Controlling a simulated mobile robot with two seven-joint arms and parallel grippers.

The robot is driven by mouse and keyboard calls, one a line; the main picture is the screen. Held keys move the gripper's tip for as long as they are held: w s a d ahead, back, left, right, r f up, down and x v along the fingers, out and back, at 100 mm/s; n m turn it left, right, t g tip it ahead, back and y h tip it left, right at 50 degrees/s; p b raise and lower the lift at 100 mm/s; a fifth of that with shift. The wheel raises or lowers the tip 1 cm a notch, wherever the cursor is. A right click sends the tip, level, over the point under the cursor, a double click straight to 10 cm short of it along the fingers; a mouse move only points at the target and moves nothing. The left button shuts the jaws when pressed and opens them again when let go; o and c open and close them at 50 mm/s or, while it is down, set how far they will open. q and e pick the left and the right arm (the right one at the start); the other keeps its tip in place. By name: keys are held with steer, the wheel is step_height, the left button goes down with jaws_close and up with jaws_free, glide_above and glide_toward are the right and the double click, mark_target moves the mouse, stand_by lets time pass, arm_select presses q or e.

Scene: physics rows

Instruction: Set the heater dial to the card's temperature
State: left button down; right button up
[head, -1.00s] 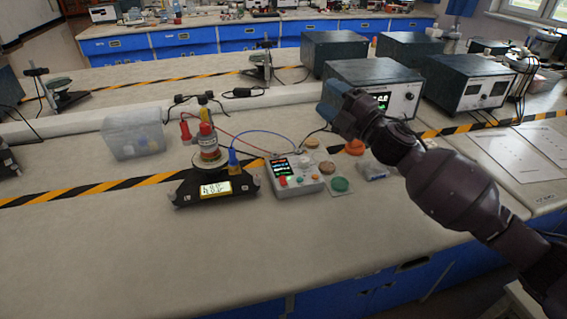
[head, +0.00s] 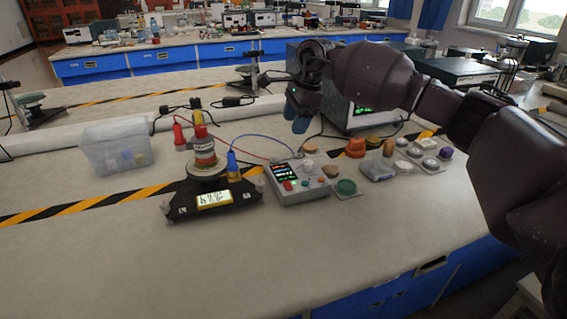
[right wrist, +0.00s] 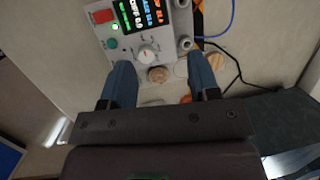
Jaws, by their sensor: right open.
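A grey control box (head: 312,193) stands on the bench with a lit screen (head: 286,172) and a red button (head: 287,186). In the right wrist view its white dial (right wrist: 147,53) shows below the screen (right wrist: 138,14), beside a green button (right wrist: 112,43). The dial's setting is too small to read. I cannot pick out a temperature card for certain; a yellow panel with dark writing (head: 214,199) sits on a black stand at left, unreadable. My right gripper (head: 298,116) is open and empty above and behind the box, pointing down. My left gripper is not in view.
Loose knobs and caps (head: 404,166) lie right of the box, with a green one (head: 346,187) close by. Cables run behind the box. The front bench top is clear.

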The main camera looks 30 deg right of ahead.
mark_target(308, 162)
steer(key=s+d+f, duration=0.1)
steer(key=f, duration=0.2)
steer(key=f+n+g+h+b, duration=0.1)
steer(key=f, duration=0.3)
steer(key=s+d+f+n+g+h, duration=0.1)
steer(key=f, duration=0.2)
steer(key=shift+s+d+f, duration=0.15)
steer(key=shift+s+d, duration=0.15)
steer(key=shift+f, duration=0.65)
steer(key=c, duration=0.9)
